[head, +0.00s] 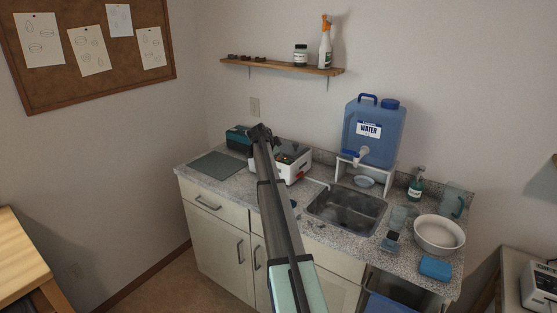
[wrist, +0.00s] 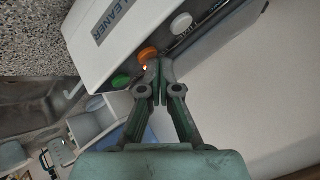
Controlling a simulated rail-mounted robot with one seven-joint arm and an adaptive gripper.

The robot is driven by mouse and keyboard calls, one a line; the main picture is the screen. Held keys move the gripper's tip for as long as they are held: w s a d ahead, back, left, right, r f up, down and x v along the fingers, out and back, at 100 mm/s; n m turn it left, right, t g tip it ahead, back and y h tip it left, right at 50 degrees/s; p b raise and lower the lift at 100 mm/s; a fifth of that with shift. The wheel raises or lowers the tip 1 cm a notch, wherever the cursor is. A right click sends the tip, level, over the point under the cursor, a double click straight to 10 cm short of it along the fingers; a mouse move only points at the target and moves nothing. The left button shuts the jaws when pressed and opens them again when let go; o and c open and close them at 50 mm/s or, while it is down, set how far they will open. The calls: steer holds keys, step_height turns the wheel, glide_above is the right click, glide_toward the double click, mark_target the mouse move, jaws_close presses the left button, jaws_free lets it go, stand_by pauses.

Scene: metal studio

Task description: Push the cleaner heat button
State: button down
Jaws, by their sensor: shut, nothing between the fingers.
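The cleaner (wrist: 105,25) is a white box with a CLEANER label on its front; in the head view the white machine (head: 298,173) stands on the counter, partly hidden behind my arm. In the wrist view its front has a green button (wrist: 121,81), an orange button (wrist: 147,54) and a white knob (wrist: 181,22). I cannot read which one is heat. A small orange glow shows just below the orange button. My gripper (wrist: 154,75) is shut and empty, its tips right beside the orange button; I cannot tell whether they touch it.
The sink (head: 346,211) lies right of the cleaner, with a blue water jug (head: 374,130) on a stand behind it. A teal box (head: 238,138) and a dark mat (head: 214,167) are on the left. A white bowl (head: 439,235) stands at the right.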

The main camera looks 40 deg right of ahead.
steer(key=shift+f, duration=0.2)
steer(key=shift+r, duration=0.15)
steer(key=shift+r+b, duration=0.35)
steer(key=shift+r, duration=0.15)
stand_by(0.3)
steer(key=shift+r, duration=3)
